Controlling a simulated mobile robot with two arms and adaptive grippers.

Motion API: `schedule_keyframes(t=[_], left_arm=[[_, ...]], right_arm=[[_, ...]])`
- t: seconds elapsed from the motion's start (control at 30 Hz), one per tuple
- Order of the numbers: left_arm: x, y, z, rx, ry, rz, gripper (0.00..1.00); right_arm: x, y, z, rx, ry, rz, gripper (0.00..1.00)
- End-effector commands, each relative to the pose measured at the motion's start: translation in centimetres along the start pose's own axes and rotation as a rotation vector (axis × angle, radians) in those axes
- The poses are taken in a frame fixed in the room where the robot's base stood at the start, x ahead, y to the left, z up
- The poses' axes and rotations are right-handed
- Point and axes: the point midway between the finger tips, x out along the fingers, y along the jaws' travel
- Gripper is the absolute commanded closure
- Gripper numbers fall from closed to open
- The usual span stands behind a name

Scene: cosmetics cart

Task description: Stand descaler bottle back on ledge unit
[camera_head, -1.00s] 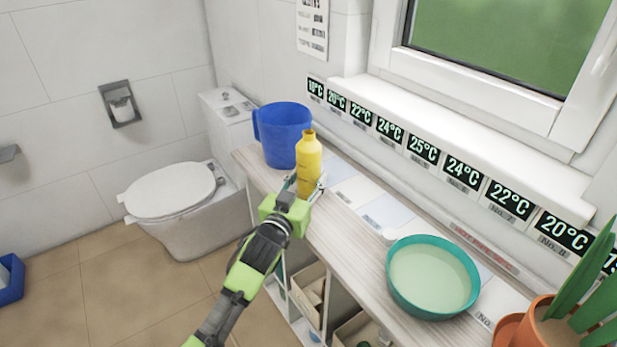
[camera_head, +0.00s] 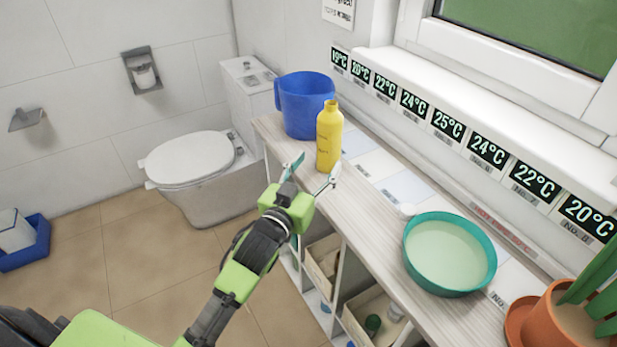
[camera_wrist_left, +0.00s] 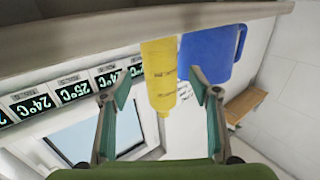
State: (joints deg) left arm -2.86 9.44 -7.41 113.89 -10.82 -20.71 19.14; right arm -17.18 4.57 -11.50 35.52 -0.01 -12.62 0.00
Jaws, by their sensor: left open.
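The yellow descaler bottle (camera_head: 329,137) stands upright, uncapped, on the wooden top of the ledge unit (camera_head: 345,216), just right of the blue jug. My left gripper (camera_head: 314,167) is open and empty on the near side of the bottle, fingers spread and apart from it. In the left wrist view, which is upside down, the bottle (camera_wrist_left: 160,75) shows beyond the gap between the two open fingers, with the ledge unit (camera_wrist_left: 100,28) along the top. My right gripper is in neither view.
The blue jug (camera_head: 303,107) stands close behind the bottle. A teal bowl (camera_head: 449,287) and a potted plant (camera_head: 560,318) stand farther right. Temperature displays (camera_head: 449,126) line the wall behind. A toilet (camera_head: 196,170) is at left. Bare floor (camera_head: 140,250) lies in front.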

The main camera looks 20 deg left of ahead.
Motion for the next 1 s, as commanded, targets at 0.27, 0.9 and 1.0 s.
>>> schedule_keyframes(t=[0.27, 0.9, 1.0], left_arm=[[-4.0, 0.0, 0.1, -0.001, -0.001, 0.0, 0.44], [-4.6, 0.0, 0.0, -0.001, 0.0, 0.0, 0.44], [-4.6, 0.0, 0.0, 0.0, -0.001, 0.0, 0.44]], right_arm=[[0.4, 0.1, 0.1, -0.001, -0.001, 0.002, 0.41], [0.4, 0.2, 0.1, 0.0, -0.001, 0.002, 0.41], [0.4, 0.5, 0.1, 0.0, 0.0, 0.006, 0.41]])
